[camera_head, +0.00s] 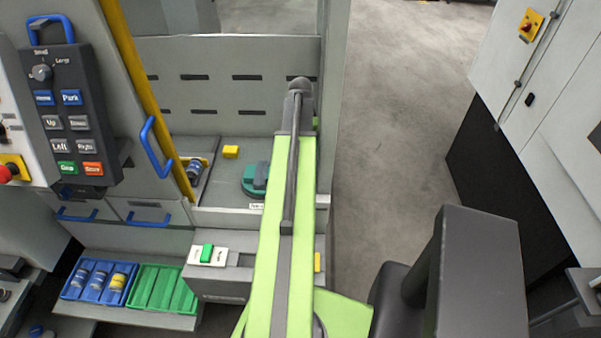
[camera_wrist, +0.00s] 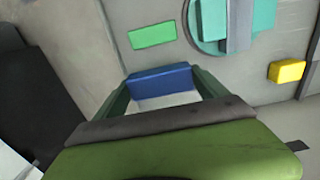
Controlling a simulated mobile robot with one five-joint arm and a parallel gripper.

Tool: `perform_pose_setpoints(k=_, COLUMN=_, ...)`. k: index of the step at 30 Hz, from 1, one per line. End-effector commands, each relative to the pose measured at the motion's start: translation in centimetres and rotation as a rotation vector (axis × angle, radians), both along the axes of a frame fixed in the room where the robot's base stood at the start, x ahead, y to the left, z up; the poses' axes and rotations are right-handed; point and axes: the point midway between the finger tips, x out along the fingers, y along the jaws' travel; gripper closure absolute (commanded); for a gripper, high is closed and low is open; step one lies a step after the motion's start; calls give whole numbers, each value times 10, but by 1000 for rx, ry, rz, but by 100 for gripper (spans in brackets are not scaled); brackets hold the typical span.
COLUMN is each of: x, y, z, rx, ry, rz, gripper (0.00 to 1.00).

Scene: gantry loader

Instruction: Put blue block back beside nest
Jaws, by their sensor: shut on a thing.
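In the wrist view my gripper (camera_wrist: 161,84) is shut on the blue block (camera_wrist: 160,77), which spans between its two green fingers. A flat green rectangle (camera_wrist: 152,33) lies on the grey surface just beyond the block. A round teal fixture with a grey bar across it, perhaps the nest (camera_wrist: 208,42), lies beyond and to the right. The fixture also shows in the head view (camera_head: 249,181), left of my arm. My gripper and the blue block are hidden behind my arm there. I cannot tell whether the block touches the surface.
A yellow block (camera_head: 231,151) sits behind the fixture; it also shows in the wrist view (camera_wrist: 287,71). A slotted grey wall (camera_head: 230,95) closes the back. A yellow post (camera_head: 140,85) and button panel (camera_head: 73,115) stand left. Blue (camera_head: 75,296) and green trays (camera_head: 163,289) lie below.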

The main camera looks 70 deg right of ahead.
Motion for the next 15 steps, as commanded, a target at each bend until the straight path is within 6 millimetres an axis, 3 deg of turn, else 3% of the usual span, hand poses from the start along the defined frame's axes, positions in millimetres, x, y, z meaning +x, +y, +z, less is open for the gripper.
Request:
perform_pose_setpoints(k=1, x=0, y=0, z=-19, rx=0, ry=0, rz=0, gripper=66)
perform_pose_setpoints(k=3, x=0, y=0, z=-29, rx=0, ry=0, rz=0, gripper=66)
perform_pose_setpoints(k=15, x=1, y=0, z=-46, rx=0, ry=0, rz=0, gripper=66)
